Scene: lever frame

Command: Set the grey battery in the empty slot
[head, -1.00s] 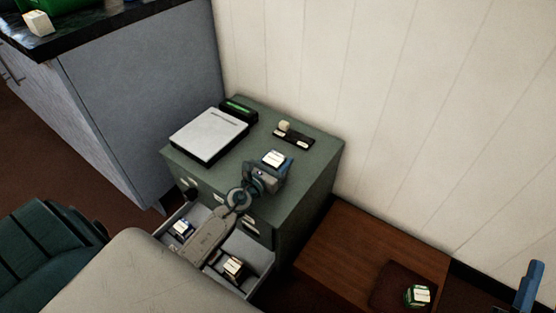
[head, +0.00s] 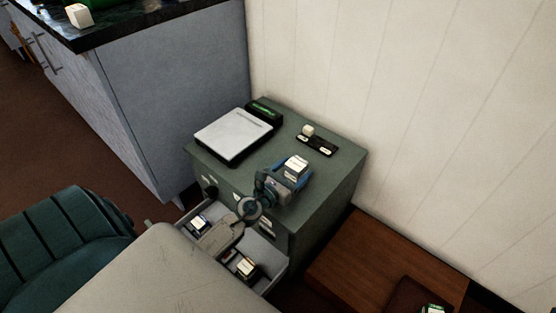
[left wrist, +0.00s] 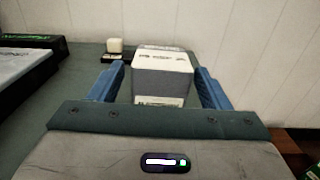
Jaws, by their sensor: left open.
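A pale grey block with a white label, apparently the grey battery (head: 296,166), is at the front part of the green cabinet's top. It also shows in the left wrist view (left wrist: 162,75), between the blue fingers of my left gripper (left wrist: 160,88). The fingers are open, with a gap showing at the block's left side and little gap at its right. In the head view my left gripper (head: 288,184) is just in front of the block. A small black tray (head: 318,147) with white markings lies behind it, a cream block (head: 308,131) at its left end. I cannot make out an empty slot.
A white-topped device (head: 232,134) with a green display lies left on the cabinet (head: 335,180). A low brown table (head: 355,262) with a green block (head: 433,308) stands right.

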